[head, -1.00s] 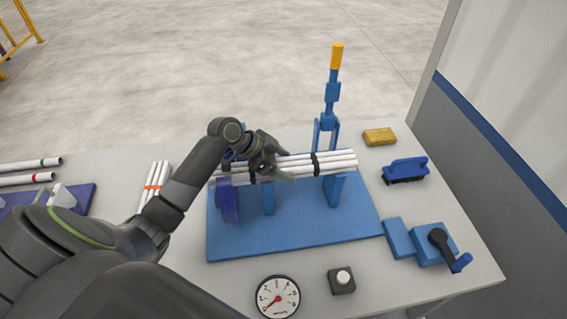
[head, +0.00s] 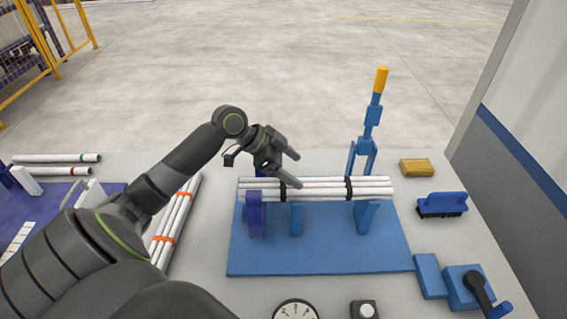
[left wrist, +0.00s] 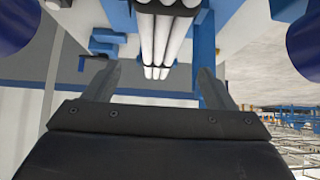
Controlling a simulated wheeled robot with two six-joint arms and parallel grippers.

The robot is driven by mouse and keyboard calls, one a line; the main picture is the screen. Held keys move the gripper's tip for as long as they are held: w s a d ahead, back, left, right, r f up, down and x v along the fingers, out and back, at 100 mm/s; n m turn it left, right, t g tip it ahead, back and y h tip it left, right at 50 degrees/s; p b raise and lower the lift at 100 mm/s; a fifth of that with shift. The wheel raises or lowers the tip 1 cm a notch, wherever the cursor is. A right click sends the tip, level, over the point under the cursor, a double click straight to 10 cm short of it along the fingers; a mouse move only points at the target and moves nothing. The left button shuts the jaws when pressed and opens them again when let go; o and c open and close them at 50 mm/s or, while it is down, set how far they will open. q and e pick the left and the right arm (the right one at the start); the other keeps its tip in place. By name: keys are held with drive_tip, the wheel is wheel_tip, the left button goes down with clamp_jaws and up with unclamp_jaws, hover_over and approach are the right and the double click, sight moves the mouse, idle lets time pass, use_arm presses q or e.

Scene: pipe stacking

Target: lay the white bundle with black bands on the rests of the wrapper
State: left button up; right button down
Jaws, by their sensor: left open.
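The white bundle with black bands (head: 325,188) lies lengthwise across the blue rests (head: 366,216) of the wrapper, above its blue base plate (head: 320,255). Its left end is by the dark blue ring-like part (head: 255,215). My left gripper (head: 296,170) is open and just above and behind the left part of the bundle, apart from it as far as I can tell. In the left wrist view the bundle (left wrist: 165,40) shows beyond and between the spread fingers (left wrist: 155,85). My right gripper is not in view.
A lever with a yellow grip (head: 381,80) stands behind the bundle. A yellow block (head: 416,167), a blue brush (head: 442,204) and a blue crank unit (head: 470,287) are at the right. An orange-banded bundle (head: 176,220) lies left of the plate. A gauge (head: 296,311) is in front.

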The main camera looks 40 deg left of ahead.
use_arm(q)
drive_tip(key=shift+b+v, duration=0.3)
drive_tip(key=shift+v, duration=1.3)
drive_tip(key=shift+f, duration=0.1)
